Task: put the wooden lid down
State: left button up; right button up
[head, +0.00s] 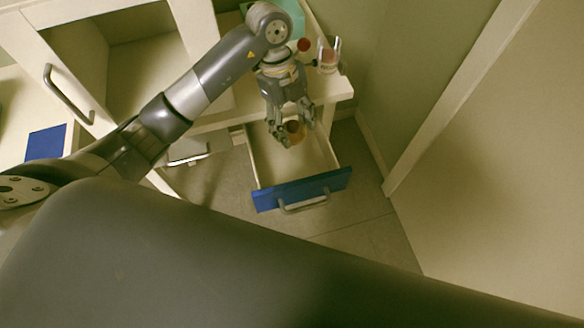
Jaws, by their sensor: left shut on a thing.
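My left gripper (297,132) reaches down over the open drawer (263,160) with its fingers around a small round brown thing, which looks like the wooden lid (294,128). The gripper is shut on it. The fingers hide part of the lid. I cannot tell whether the lid touches the drawer's floor or hangs above it. The drawer has pale walls and a blue front (328,183) with a grey handle. My right gripper is not in view.
A small bottle (328,62) stands on the pale counter (334,88) behind the gripper, near a red round thing (303,45) and a teal surface (291,12). An open cabinet (118,62) is at the left. The drawer's visible floor is otherwise clear.

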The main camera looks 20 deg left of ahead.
aim_at(289, 133)
pick_arm(q)
jog(key=f+n, duration=0.1)
jog(key=f+n+t, duration=0.1)
jog(key=n, duration=0.1)
jog(key=f+n+b, duration=0.1)
jog(key=n, duration=0.1)
jog(key=shift+s+f, duration=0.35)
jog(key=shift+f, duration=0.05)
jog(key=shift+f+n+t, duration=0.3)
jog(key=shift+f+n, duration=0.25)
jog(key=shift+n, duration=0.05)
jog(key=x, duration=0.2)
jog(key=a+x, duration=0.1)
jog(key=x, duration=0.3)
jog(key=shift+a+f, duration=0.3)
jog(key=shift+f, duration=0.1)
notch_tip(289, 133, down, 2)
jog(key=shift+s+f, duration=0.1)
jog(key=shift+f, duration=0.35)
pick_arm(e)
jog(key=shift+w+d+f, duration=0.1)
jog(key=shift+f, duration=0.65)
pick_arm(q)
jog(key=o, duration=0.9)
jog(key=shift+f, duration=0.1)
jog(key=shift+c, duration=0.2)
